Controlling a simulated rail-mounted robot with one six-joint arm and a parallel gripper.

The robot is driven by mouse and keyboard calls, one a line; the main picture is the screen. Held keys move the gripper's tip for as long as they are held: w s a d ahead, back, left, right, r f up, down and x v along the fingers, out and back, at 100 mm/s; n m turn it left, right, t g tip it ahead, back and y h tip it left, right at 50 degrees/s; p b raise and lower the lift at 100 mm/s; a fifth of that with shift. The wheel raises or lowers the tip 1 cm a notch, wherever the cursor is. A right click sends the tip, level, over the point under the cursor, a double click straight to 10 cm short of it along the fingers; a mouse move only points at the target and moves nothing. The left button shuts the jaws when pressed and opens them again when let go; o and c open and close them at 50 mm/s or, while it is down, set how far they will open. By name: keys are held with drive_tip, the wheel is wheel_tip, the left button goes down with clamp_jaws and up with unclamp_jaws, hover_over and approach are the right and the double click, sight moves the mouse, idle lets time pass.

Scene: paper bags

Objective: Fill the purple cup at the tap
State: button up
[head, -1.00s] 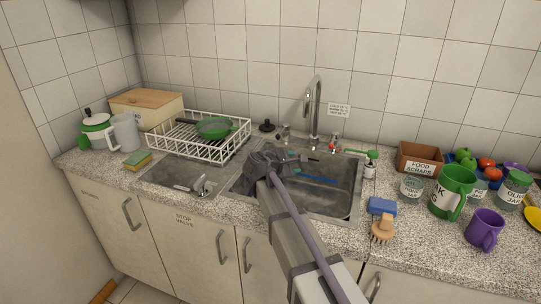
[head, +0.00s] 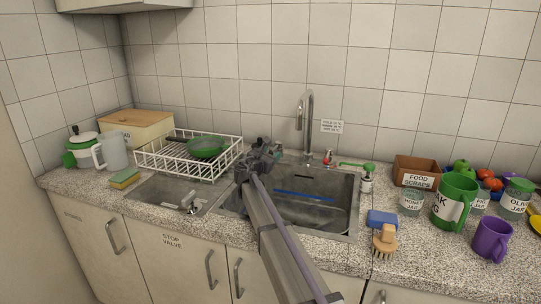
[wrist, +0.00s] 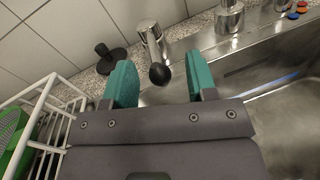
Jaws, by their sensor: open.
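The purple cup (head: 491,240) stands upright at the right end of the counter, handle toward the front. The tap (head: 309,115) is a tall curved metal spout behind the sink (head: 345,235). My gripper (head: 266,152) is over the sink's back left corner, far from the cup. In the wrist view my gripper (wrist: 161,80) is open and empty, its teal fingers apart. A small metal fitting with a black knob (wrist: 160,73) shows between the fingers; I cannot tell whether they touch it. The tap's base (wrist: 229,16) is to its right.
A white dish rack (head: 180,160) with a green pan (head: 206,146) stands left of my gripper. A black stopper (wrist: 108,57) sits behind the rack.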

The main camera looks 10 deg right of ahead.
drive_tip(key=shift+w+d, duration=0.15)
drive_tip(key=shift+w, duration=0.05)
drive_tip(key=shift+c, duration=0.5)
clamp_jaws()
